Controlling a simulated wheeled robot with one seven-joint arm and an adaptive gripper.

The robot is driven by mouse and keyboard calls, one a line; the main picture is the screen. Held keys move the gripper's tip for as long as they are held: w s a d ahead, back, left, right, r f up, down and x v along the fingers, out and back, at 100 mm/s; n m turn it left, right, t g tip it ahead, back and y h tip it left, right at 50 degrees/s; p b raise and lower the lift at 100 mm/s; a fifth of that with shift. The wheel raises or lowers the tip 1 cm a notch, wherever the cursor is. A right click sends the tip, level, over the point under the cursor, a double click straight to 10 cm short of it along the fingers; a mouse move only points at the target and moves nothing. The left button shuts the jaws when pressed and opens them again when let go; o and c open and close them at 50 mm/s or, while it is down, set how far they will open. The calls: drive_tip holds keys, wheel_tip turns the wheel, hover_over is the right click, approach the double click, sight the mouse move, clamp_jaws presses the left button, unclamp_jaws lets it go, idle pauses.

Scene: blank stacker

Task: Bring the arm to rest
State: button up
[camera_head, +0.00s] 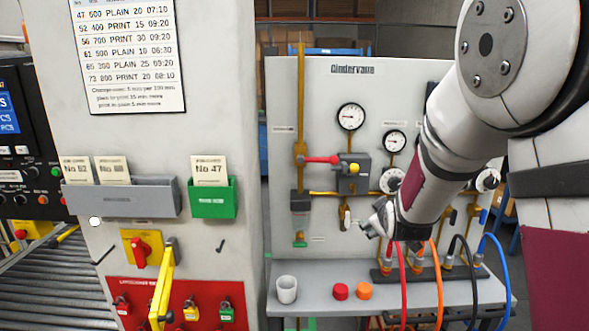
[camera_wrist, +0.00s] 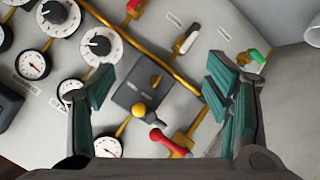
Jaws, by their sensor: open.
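My arm comes in from the right in the head view and reaches down in front of the gauge panel (camera_head: 300,95). My gripper (camera_head: 377,222) is small and partly hidden by my own wrist there, in front of the panel's lower half. In the wrist view my gripper (camera_wrist: 160,100) shows its two dark fingers with green pads spread wide apart. Nothing is held between them. Beyond the fingers are a grey valve box (camera_wrist: 140,92), a yellow knob (camera_wrist: 138,110) and a red-handled lever (camera_wrist: 171,145), all apart from the pads as far as I can tell.
A grey shelf (camera_head: 320,310) below the panel holds a white cup (camera_head: 287,289), a red cap (camera_head: 340,291) and an orange cap (camera_head: 364,291). Coloured hoses (camera_head: 438,275) loop below my wrist. A yellow handle (camera_head: 162,285) projects from the left cabinet. A roller conveyor (camera_head: 55,290) lies far left.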

drive_tip(key=s+a+r+m+g+y, duration=0.1)
drive_tip(key=s+r+m+g, duration=0.1)
drive_tip(key=s+r, duration=0.5)
drive_tip(key=s+a+r+m+g+y, duration=0.1)
drive_tip(key=s+r+m, duration=0.1)
drive_tip(key=s, duration=0.9)
drive_tip(key=s+a+m+g, duration=0.1)
drive_tip(key=s+m+g, duration=0.1)
drive_tip(key=s, duration=1.9)
drive_tip(key=shift+r+m+g, duration=0.3)
drive_tip(key=shift+r+g, duration=0.15)
drive_tip(key=shift+g, duration=0.25)
